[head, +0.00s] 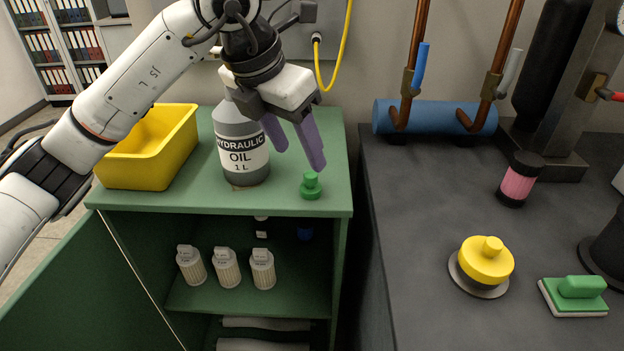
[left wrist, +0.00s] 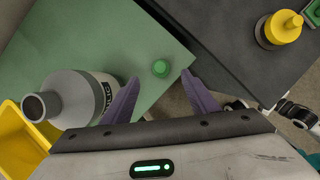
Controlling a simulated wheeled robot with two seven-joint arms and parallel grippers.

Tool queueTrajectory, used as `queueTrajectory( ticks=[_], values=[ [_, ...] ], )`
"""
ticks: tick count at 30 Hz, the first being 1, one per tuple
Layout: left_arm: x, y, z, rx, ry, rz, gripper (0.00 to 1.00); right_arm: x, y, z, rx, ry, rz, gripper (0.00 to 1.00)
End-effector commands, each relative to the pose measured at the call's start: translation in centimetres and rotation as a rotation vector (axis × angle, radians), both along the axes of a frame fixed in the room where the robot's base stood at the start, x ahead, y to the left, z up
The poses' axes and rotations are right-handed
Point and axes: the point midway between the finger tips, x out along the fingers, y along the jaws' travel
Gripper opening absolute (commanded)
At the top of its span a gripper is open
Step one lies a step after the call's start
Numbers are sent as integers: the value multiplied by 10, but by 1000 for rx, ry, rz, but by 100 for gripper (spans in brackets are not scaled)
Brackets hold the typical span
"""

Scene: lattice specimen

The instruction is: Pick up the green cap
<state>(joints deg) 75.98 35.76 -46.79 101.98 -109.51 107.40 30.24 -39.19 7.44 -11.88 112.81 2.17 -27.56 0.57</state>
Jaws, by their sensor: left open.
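The green cap (head: 311,186) sits upright on the green cabinet top (head: 322,139), near its front right corner. My left gripper (head: 297,160) is open and empty, with purple fingers, above and a little behind the cap in the head view. The fingers are apart from the cap. In the left wrist view the two fingers (left wrist: 162,85) are spread wide.
A grey hydraulic oil bottle (head: 243,160) stands left of the cap, close to my gripper. A yellow bin (head: 150,160) is farther left. Several white filters (head: 226,268) stand on the shelf below. A dark bench (head: 410,220) to the right holds a yellow knobbed piece (head: 485,262) and a green-handled block (head: 578,290).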

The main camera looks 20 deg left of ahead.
Motion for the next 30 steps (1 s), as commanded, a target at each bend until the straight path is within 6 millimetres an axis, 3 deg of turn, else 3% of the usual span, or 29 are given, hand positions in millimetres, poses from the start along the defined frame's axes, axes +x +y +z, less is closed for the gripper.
queueTrajectory(
  ticks=[4,18,27,30],
  values=[
    [8,-5,-24,-2,7,-2,54,-2,0,-1,0,5,0,31],
    [31,-13,-77,-4,4,-5,54,-5,-2,-1,-2,13,-5,31],
    [33,-14,-82,-4,3,-5,54,-4,-3,-1,-2,12,-7,31],
    [33,-14,-81,-4,3,-5,37,-4,-3,0,-2,11,-7,31]
  ],
)
